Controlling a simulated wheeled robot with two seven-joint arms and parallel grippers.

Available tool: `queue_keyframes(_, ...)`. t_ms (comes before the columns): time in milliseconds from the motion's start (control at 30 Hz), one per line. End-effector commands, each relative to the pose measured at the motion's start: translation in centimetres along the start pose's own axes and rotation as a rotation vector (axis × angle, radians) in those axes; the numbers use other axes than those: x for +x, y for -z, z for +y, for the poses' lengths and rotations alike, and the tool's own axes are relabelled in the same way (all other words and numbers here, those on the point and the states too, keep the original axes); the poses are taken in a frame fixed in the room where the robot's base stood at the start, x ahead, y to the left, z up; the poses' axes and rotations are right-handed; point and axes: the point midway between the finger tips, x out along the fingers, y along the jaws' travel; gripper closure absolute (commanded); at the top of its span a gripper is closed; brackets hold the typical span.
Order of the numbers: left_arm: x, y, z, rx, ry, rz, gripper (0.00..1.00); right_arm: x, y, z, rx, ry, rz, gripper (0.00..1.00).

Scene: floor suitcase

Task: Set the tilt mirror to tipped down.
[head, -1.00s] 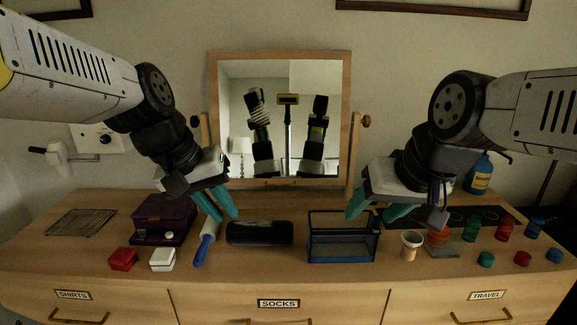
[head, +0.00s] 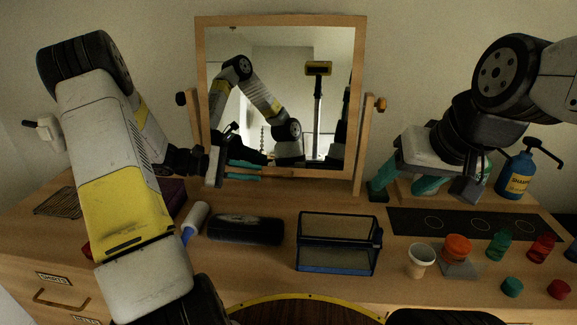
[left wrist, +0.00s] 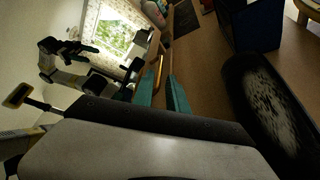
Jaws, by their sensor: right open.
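The tilt mirror (head: 285,95) stands at the back of the dresser, a wooden-framed glass held between two side posts with knobs. My left gripper (head: 245,171) is at the lower left of its frame, teal fingers pointing right along the bottom rail. In the left wrist view, the teal fingers (left wrist: 161,90) lie either side of a thin wooden strip that looks like this rail. Whether they grip it is unclear. My right gripper (head: 403,186) is open and empty, to the right of the mirror's right post, with fingers pointing down.
On the dresser top (head: 270,268) are a black case (head: 246,230), a glass tank (head: 338,245), a lint roller (head: 194,222), a white cup (head: 421,261), an orange-lidded jar (head: 457,248) and small coloured pots. A blue pump bottle (head: 517,174) stands at the right. My left forearm hides the left side.

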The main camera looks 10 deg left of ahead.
Motion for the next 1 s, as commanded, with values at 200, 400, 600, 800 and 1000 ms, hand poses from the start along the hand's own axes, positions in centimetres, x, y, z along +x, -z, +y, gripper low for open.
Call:
queue_keyframes(200,2.3,0.1,0.0,-0.005,-0.005,-0.005,0.82,0.0,0.0,0.0,0.000,0.000,0.000,0.42)
queue_keyframes(400,5.6,0.1,0.0,-0.005,-0.004,-0.005,0.82,0.0,0.0,0.0,0.000,0.000,0.000,0.42)
queue_keyframes(600,7.5,0.1,0.0,-0.004,-0.004,-0.003,0.82,0.0,0.0,0.0,0.000,0.000,0.000,0.42)
queue_keyframes(800,7.8,0.1,0.0,-0.004,-0.005,-0.001,0.82,0.0,0.0,0.0,0.000,0.000,0.000,0.42)
queue_keyframes(1000,7.8,0.1,0.0,-0.004,-0.004,-0.001,1.00,0.0,0.0,0.0,0.000,0.000,0.000,0.42)
